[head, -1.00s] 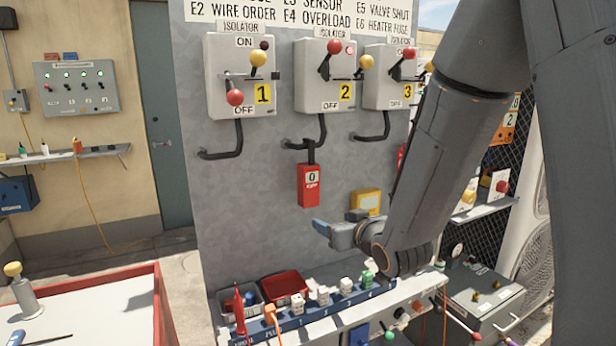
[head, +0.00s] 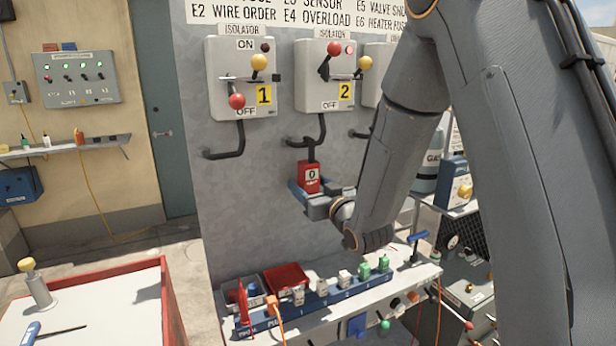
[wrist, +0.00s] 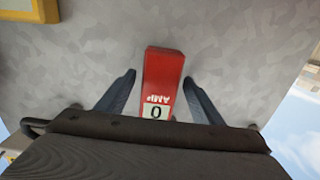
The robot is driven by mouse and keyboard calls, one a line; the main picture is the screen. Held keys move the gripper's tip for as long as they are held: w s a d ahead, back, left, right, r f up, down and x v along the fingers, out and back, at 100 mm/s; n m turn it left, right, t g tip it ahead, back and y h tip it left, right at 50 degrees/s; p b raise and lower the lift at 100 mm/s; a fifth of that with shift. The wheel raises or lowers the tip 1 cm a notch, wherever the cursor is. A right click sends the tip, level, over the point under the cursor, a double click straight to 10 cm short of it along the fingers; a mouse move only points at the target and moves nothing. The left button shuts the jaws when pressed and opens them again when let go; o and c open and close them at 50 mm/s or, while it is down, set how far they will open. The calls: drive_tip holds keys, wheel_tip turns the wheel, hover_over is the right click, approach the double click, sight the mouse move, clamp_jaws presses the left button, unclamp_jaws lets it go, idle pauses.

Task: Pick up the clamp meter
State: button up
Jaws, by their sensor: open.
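The clamp meter (head: 309,174) is a red box with a pale display reading 0, hanging upright on the grey panel below the second isolator. In the wrist view the clamp meter (wrist: 163,80) shows upside down between the two fingers, with a visible gap on each side. My gripper (head: 308,190) is open around the meter's lower part in the head view. In the wrist view my gripper (wrist: 160,90) has a dark finger on either side. The meter's clamp end is hidden behind my gripper body in the wrist view.
Isolator boxes 1 (head: 241,80) and 2 (head: 330,78) with levers and black conduits are above. A bench with a blue rack of plugs (head: 320,297) and a red bin (head: 287,276) lies below. A red-rimmed table (head: 163,290) stands at left.

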drive_tip(key=shift+w+a, duration=0.2)
drive_tip(key=shift+w, duration=0.2)
drive_tip(key=c, duration=1.3)
